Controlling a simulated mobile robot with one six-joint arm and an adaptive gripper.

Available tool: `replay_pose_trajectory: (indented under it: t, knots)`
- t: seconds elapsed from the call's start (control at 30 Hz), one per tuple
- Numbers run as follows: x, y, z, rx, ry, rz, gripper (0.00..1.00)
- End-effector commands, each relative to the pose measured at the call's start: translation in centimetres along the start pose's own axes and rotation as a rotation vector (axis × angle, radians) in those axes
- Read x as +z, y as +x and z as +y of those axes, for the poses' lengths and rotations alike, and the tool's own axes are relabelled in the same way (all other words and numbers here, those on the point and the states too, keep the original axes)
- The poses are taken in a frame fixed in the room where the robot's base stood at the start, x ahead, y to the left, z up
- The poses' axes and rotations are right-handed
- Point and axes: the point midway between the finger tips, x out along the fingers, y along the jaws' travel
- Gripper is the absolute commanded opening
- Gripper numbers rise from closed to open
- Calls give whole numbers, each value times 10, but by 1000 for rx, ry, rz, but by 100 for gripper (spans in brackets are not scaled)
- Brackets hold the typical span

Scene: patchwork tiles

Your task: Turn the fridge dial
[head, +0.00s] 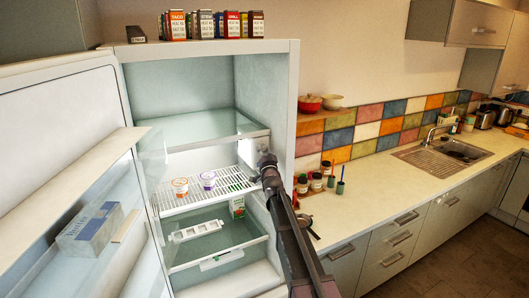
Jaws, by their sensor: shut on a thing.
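The fridge (293,95) stands open at the left, its door (60,120) swung out to the left. A bright lit unit (243,150) is on the inner right wall, above the wire shelf. My arm reaches up from the bottom of the view to that wall. My gripper (263,160) is at the lit unit, by the fridge's right front edge. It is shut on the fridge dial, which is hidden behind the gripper. The dial's setting cannot be seen.
Two small tubs (180,187) (208,180) stand on the wire shelf (190,197), left of my gripper. A green-and-white carton (237,206) is just below. Glass shelves cross the fridge. Jars (316,182) stand on the counter (370,200) to the right of my arm.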

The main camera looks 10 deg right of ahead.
Motion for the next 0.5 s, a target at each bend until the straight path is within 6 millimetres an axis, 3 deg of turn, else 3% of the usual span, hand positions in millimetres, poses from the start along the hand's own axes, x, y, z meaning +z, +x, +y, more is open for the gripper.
replay_pose_trajectory:
  t: [0.5]
  knots:
    - [0,2,1,-118,-247,18,0]
